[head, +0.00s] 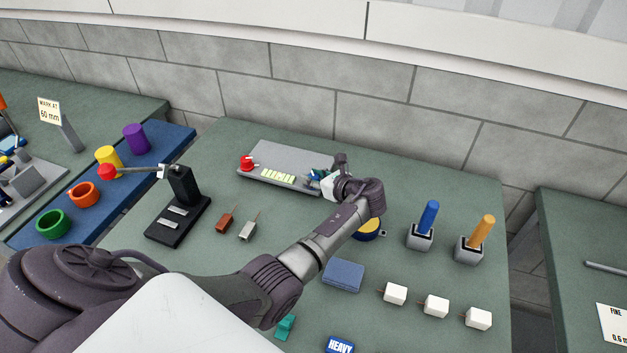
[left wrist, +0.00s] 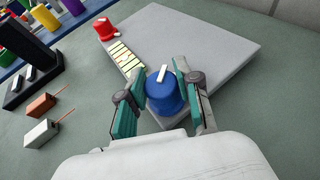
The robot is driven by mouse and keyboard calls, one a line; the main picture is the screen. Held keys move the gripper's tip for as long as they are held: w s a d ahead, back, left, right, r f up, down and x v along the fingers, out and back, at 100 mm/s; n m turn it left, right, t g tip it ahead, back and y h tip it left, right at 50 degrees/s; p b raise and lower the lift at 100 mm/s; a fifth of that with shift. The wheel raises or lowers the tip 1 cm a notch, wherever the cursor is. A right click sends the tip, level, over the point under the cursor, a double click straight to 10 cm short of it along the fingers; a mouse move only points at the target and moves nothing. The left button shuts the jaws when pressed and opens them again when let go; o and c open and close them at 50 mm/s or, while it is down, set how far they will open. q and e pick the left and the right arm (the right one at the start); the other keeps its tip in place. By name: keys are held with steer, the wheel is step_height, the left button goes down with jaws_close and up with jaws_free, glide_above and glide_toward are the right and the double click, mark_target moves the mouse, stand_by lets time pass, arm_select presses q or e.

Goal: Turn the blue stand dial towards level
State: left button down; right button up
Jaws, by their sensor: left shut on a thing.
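A flat grey stand (head: 290,160) lies at the back of the green table, and it also fills the upper middle of the left wrist view (left wrist: 200,45). The blue dial (left wrist: 165,97) is a round knob with a white bar on top, at the stand's near corner. The bar points nearly straight up in the left wrist view, leaning slightly right. My left gripper (left wrist: 152,82) is shut on the dial, with one teal-padded finger on each side. In the head view the left gripper (head: 322,180) partly hides the dial. My right gripper is not in view.
The stand also carries a red knob (head: 246,162) and a pale marked strip (head: 277,177). A black stand (head: 184,187) is left. Blue (head: 429,217) and orange (head: 482,231) handles stand right. White cubes (head: 436,305) and a blue block (head: 343,275) lie nearer.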

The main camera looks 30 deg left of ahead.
arm_select(q)
steer(key=shift+n+g+b, duration=1.3)
steer(key=shift+n+g, duration=0.1)
steer(key=shift+g, duration=0.3)
steer(key=c, duration=0.8)
jaws_free()
steer(key=v, duration=0.7)
steer(key=shift+d, duration=0.3)
steer(key=shift+f, duration=0.1)
